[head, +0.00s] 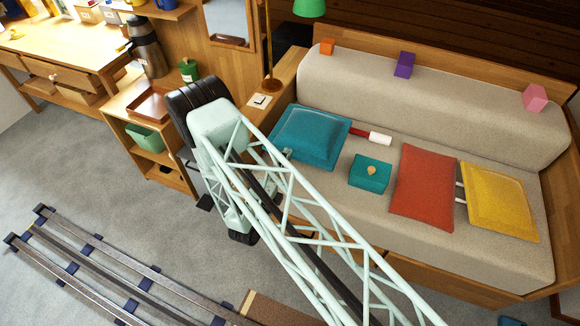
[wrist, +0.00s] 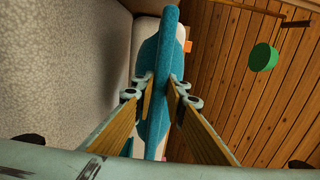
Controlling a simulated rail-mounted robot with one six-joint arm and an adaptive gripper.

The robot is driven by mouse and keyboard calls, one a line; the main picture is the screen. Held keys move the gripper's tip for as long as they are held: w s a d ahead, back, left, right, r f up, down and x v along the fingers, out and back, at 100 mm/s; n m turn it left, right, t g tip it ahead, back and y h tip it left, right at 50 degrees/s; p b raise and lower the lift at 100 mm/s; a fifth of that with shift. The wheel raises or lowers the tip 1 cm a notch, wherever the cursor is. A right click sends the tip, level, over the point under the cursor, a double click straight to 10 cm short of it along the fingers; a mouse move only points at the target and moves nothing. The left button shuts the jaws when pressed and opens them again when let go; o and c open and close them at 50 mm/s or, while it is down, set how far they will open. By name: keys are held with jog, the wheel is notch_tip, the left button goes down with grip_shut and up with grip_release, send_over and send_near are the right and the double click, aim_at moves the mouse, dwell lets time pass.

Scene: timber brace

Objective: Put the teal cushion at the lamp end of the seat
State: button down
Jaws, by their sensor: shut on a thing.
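The teal cushion (head: 310,137) shows in the head view at the left end of the seat, the end beside the lamp (head: 268,50). Its lower left edge is partly hidden behind my arm. In the wrist view the cushion (wrist: 158,60) is seen edge-on between the two fingers. My gripper (wrist: 161,88) is shut on it. In the head view my gripper's fingers are mostly hidden by my arm. I cannot tell whether the cushion touches the seat (head: 330,185) or hangs just above it.
A red-and-white roller-like thing (head: 372,136), a teal box (head: 370,174), a red cushion (head: 423,187) and a yellow cushion (head: 500,200) lie on the seat. Orange (head: 327,46), purple (head: 404,65) and pink (head: 535,97) blocks sit on the backrest. A shelf unit (head: 160,165) stands left.

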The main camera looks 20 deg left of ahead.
jog(key=shift+f+b, duration=0.3)
jog(key=shift+f, duration=1.55)
jog(key=shift+f+b, duration=0.5)
jog(key=shift+f, duration=1.5)
jog(key=c, duration=3)
grip_release()
jog(key=shift+o, duration=0.6)
jog(key=s+a+p, duration=0.1)
jog(key=s+p, duration=0.1)
jog(key=s, duration=1)
jog(key=shift+a, duration=0.15)
